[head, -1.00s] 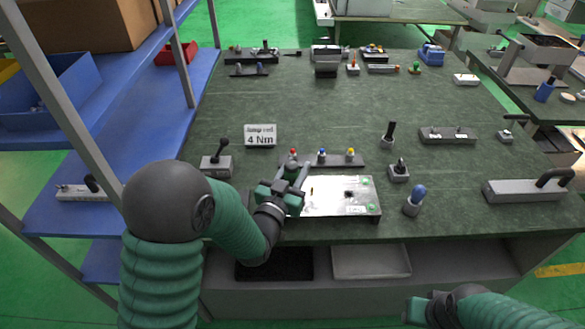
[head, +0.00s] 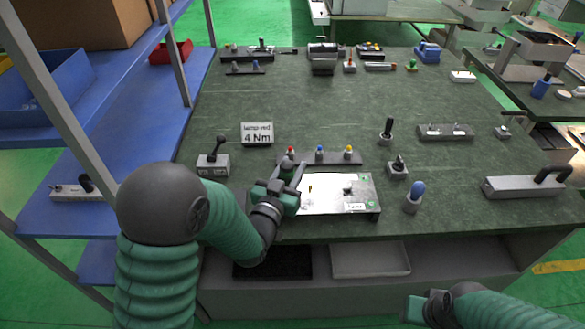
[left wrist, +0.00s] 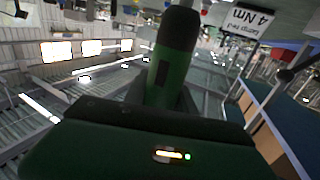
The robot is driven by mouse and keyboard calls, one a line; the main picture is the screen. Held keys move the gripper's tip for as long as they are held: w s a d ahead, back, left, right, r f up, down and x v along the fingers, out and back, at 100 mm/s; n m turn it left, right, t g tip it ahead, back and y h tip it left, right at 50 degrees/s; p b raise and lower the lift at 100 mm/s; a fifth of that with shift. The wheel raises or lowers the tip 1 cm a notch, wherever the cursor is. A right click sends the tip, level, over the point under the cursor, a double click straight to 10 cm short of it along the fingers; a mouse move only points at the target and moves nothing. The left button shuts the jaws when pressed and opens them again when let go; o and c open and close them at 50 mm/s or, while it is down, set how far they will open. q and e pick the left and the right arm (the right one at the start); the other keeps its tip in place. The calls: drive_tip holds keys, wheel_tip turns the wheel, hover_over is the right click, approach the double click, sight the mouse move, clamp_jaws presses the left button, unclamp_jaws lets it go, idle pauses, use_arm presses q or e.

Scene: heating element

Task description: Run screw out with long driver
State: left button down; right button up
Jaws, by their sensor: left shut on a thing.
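My left gripper (head: 290,180) is at the left edge of a bright metal plate (head: 330,206) on the bench. It is shut on a green and black driver handle (left wrist: 175,62), which stands up between the fingers in the left wrist view. The driver's shaft and tip are hidden by the gripper and the angle. A small brass-coloured screw-like spot (head: 310,189) shows on the plate, just right of the gripper. I cannot tell if the driver touches any screw. My right gripper (head: 416,308) is low at the front, off the bench; its jaws are unclear.
A rack (head: 333,161) with red, blue and yellow tops stands just behind the plate. A "4 Nm" sign (head: 257,133) and a lever block (head: 213,162) are at the left. A blue-topped post (head: 415,196) is right of the plate. The middle bench is clear.

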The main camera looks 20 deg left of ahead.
drive_tip(key=shift+a, duration=0.2)
drive_tip(key=shift+s+d+f+b, duration=0.1)
drive_tip(key=shift+f+b, duration=0.2)
drive_tip(key=shift+b, duration=0.1)
idle(1.3)
drive_tip(key=shift+b+x, duration=0.75)
drive_tip(key=shift+x, duration=0.1)
idle(5.2)
